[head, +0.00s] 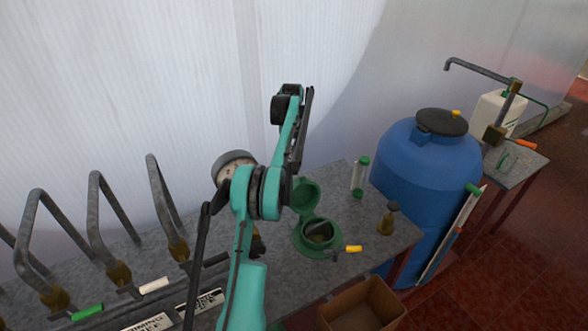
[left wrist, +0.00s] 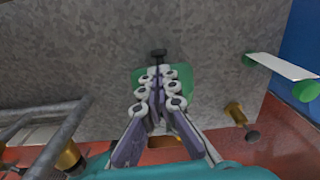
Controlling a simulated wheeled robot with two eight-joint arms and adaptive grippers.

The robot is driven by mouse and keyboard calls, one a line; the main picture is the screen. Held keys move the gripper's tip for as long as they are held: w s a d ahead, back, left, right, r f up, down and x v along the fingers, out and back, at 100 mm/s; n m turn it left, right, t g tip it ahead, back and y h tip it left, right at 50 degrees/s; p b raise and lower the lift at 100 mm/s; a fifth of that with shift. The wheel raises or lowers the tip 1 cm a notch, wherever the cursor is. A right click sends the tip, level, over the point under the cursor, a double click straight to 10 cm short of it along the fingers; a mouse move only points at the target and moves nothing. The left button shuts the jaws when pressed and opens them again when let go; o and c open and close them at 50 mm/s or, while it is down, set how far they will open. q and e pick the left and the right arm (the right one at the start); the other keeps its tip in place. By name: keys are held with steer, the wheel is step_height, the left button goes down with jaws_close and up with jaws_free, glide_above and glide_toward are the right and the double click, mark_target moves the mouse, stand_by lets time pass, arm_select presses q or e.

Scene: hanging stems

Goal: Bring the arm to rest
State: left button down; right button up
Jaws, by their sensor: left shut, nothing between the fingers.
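My left arm (head: 246,290) rises teal from the bottom middle of the head view, bends at a round joint and reaches up in front of the pale wall. I cannot clearly make out its fingers there. In the left wrist view my left gripper (left wrist: 157,76) is shut and empty, its fingers close together. It appears over a green container (left wrist: 183,77) on the grey bench, which the fingers partly cover. I cannot tell the gap between them. In the head view the green container (head: 303,242) has its round lid raised and something dark inside. My right gripper is not in view.
Bent grey pipes with brass fittings (head: 178,249) stand along the bench's left. A green-capped clear tube (head: 359,177) and a small brass bottle (head: 388,220) stand at right. A blue barrel (head: 425,165) is beyond the bench. An open cardboard box (head: 362,305) is below the bench's front.

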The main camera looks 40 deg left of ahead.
arm_select(q)
steer(key=s+d+r+n+t+b, duration=0.1)
steer(key=s+d+r+n+b, duration=0.15)
steer(key=d, duration=0.45)
steer(key=s+d+r+n+t+b, duration=0.1)
steer(key=s+d+r+n, duration=0.25)
steer(key=d, duration=0.35)
steer(key=s+d+r+n+t+b, duration=0.1)
steer(key=s+d+r+n+b, duration=0.2)
steer(key=d, duration=0.5)
steer(key=s+d+f+n+t+b, duration=0.2)
steer(key=s+d+f+n, duration=0.4)
steer(key=s, duration=0.4)
steer(key=s+d+f+n+t+b, duration=0.1)
steer(key=s+d+f+n, duration=0.5)
steer(key=s+d+f, duration=0.3)
steer(key=shift+s+f+t+b, duration=0.4)
steer(key=shift+s+f, duration=0.25)
steer(key=shift+s, duration=0.3)
